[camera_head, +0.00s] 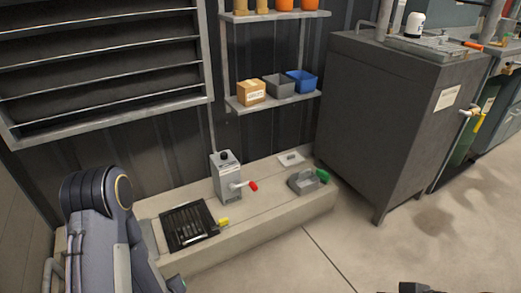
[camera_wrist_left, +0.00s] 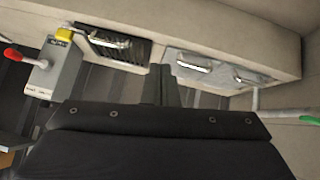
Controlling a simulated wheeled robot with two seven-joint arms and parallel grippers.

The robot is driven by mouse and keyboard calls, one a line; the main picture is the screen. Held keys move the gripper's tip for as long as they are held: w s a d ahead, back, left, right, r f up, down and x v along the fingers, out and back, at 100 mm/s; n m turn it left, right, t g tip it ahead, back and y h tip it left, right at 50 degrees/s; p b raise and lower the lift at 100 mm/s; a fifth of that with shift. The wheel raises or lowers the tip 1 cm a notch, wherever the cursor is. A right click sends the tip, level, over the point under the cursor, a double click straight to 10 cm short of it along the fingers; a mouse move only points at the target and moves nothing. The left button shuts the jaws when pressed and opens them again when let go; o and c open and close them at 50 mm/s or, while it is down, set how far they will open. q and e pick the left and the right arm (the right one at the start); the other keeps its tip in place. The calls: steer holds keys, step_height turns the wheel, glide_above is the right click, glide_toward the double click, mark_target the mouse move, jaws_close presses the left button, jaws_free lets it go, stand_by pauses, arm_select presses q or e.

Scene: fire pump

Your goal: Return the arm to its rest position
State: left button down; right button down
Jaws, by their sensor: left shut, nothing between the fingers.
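My left arm (camera_head: 100,225) stands at the left of the head view, in front of the concrete ledge; its gripper does not show there. In the left wrist view my left gripper (camera_wrist_left: 160,80) has its two dark fingers together, with nothing between them. Its fingertips appear against the ledge front, between the black grate and a grey panel with handles. The grey box with the red-ended lever (camera_head: 227,178) stands upright on the ledge, apart from the arm; it also shows in the left wrist view (camera_wrist_left: 62,72).
A shelf (camera_head: 233,103) holds small boxes. A dark cabinet (camera_head: 385,120) stands right.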

arm_select(q)
steer(key=s+d+r+m+h, duration=0.1)
steer(key=d+r+h, duration=0.15)
steer(key=r, duration=0.65)
steer(key=d+r+h, duration=0.2)
steer(key=r+h, duration=0.1)
steer(key=r, duration=0.6)
steer(key=s+d+r+m+g+h, duration=0.1)
steer(key=s+r+m, duration=0.1)
steer(key=s+r, duration=0.45)
steer(key=s+d+r+m+g+h, duration=0.15)
steer(key=s+r, duration=0.25)
steer(key=s, duration=0.5)
step_height(320, 180, up, 38)
steer(key=s+m+p, duration=0.1)
steer(key=p, duration=3.7)
steer(key=shift+y+p, duration=0.3)
steer(key=shift+y, duration=0.1)
steer(key=shift+s, duration=0.1)
